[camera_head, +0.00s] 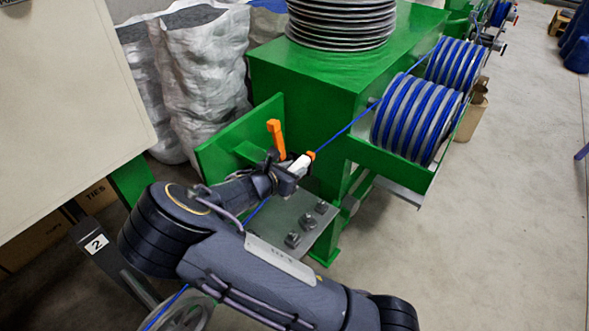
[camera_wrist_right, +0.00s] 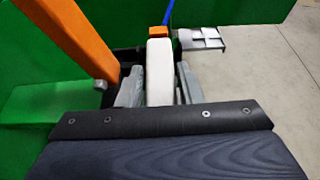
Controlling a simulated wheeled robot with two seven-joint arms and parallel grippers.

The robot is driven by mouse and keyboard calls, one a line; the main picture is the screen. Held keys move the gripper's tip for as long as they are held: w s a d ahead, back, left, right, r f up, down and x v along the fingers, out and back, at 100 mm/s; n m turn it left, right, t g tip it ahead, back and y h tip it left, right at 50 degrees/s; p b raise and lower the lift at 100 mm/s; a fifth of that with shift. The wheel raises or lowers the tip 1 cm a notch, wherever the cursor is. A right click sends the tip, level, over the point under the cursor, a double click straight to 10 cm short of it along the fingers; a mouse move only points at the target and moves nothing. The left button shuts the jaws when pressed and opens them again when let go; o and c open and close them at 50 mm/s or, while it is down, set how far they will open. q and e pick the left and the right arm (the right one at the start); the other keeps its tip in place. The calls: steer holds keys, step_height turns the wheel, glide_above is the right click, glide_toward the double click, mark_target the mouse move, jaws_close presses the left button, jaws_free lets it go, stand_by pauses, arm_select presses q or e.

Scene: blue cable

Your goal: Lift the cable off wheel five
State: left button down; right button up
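The blue cable (camera_head: 345,130) runs from the large grooved drum (camera_head: 418,118) down left, passes behind my right arm, and shows again near a grey wheel (camera_head: 190,314) at the bottom edge. No wheel is readably marked five. My right gripper (camera_head: 292,170) is beside a white piece with an orange tip (camera_head: 301,163). In the right wrist view, the gripper's grey fingers (camera_wrist_right: 160,85) flank this white piece (camera_wrist_right: 159,75) closely; whether they grip it is unclear. The cable (camera_wrist_right: 167,14) shows beyond the orange tip. My left gripper is out of view.
An orange lever (camera_head: 276,138) stands right by my right gripper. The green machine frame (camera_head: 300,85) and a bolted grey plate (camera_head: 290,226) are close. A second blue-wound drum (camera_head: 455,64) stands behind the first. Grey sacks (camera_head: 200,75) stand at left.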

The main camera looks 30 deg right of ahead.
steer(key=shift+c, duration=0.4)
steer(key=c, duration=0.5)
